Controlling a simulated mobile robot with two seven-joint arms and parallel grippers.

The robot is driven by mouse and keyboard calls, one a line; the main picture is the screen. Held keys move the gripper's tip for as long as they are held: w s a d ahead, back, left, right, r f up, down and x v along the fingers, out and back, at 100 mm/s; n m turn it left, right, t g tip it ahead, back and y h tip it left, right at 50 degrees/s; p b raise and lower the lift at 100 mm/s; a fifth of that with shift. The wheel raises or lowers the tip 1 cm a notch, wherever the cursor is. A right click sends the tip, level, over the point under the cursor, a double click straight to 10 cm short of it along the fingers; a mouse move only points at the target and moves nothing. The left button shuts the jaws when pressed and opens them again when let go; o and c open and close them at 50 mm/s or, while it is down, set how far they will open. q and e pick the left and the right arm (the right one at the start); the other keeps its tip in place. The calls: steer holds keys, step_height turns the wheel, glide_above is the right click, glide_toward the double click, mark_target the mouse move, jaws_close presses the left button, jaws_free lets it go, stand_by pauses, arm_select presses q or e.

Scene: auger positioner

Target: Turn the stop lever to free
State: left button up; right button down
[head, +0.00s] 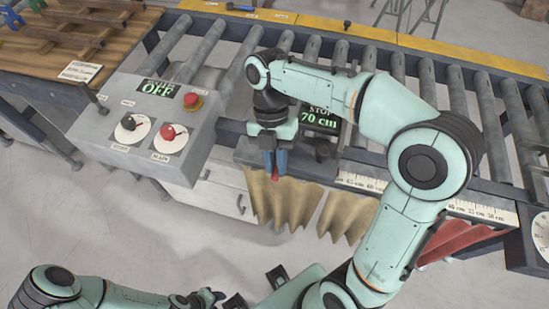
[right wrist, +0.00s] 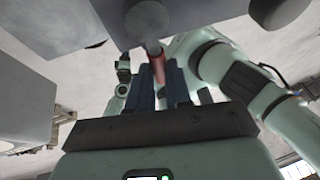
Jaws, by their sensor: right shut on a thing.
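The stop lever has a red grip (head: 275,176), mostly hidden behind my right gripper (head: 273,166) in the head view. In the right wrist view the red lever (right wrist: 157,68) hangs from a grey rod between the two blue-grey fingers of my right gripper (right wrist: 160,90), which is shut on it. The stop display (head: 319,117) above reads "STOP 70 cm" in green, partly covered by my right arm. No lock or free marking is readable. My left arm lies low at the bottom left; its gripper (head: 205,298) is small and its jaws are unclear.
A grey control box (head: 140,115) to the left has a display reading OFF, a red button (head: 193,101) and two knobs. A dark round knob (head: 322,150) sits just right of the lever. Rollers (head: 310,50) run behind; a ruler (head: 360,181) and brown curtain flaps (head: 345,215) are at the front.

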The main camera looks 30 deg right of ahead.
stand_by(0.3)
steer(key=c, duration=1.1)
jaws_free()
steer(key=shift+o, duration=0.2)
steer(key=shift+r, duration=0.1)
arm_select(q)
steer(key=w+r+p, duration=0.1)
steer(key=r, duration=0.1)
steer(key=w+r+p, duration=0.2)
steer(key=shift+w+r+p, duration=0.2)
steer(key=shift+r+p, duration=0.1)
arm_select(e)
steer(key=v, duration=1.3)
steer(key=shift+r, duration=0.1)
arm_select(q)
steer(key=shift+s, duration=0.15)
